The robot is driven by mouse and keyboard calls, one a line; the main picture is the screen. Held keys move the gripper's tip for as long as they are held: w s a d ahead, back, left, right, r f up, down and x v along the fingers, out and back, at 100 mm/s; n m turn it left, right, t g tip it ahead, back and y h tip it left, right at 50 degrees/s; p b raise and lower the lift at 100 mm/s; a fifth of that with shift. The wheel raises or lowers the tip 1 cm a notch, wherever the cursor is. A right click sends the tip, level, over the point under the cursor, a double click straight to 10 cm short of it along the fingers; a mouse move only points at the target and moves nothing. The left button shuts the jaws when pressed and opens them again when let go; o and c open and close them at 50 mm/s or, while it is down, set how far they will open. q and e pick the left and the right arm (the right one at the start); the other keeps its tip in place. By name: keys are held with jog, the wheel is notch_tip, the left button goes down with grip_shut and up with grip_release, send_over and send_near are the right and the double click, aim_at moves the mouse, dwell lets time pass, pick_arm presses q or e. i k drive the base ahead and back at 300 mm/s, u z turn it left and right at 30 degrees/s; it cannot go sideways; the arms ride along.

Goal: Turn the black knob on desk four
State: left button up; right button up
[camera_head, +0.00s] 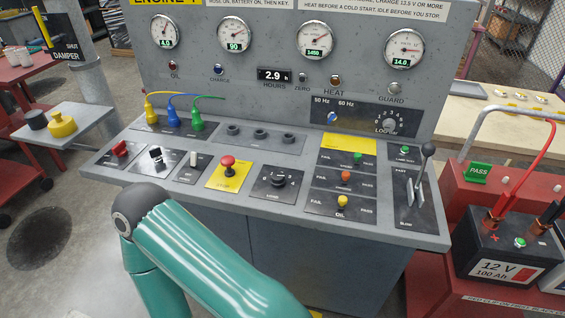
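A grey control desk (236,211) stands in front of me. On its sloping front panel, a round black knob (279,182) sits on a black plate, right of a red mushroom button (227,162) on a yellow plate. The plate's small markings are too small to read. A smaller black switch (155,154) sits further left. The yellow header at the top is cut off, so I cannot read the desk's number with certainty. One teal arm of mine bends in front of the desk, below the panel. Neither of my grippers is in view.
A black lever (424,165) stands up at the desk's right end. A red stand with a 12 V battery (502,250) and upright cables is at the right. A small table (67,134) with a yellow pot is at the left. Space above the front panel is clear.

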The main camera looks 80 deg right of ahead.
aim_at(278, 179)
jog(key=k, duration=1)
jog(key=u, duration=0.35)
jog(key=i, duration=1.65)
jog(key=z, duration=0.7)
jog(key=i, duration=0.15)
jog(key=z, duration=2.3)
jog(key=i, duration=0.6)
jog(key=u, duration=0.05)
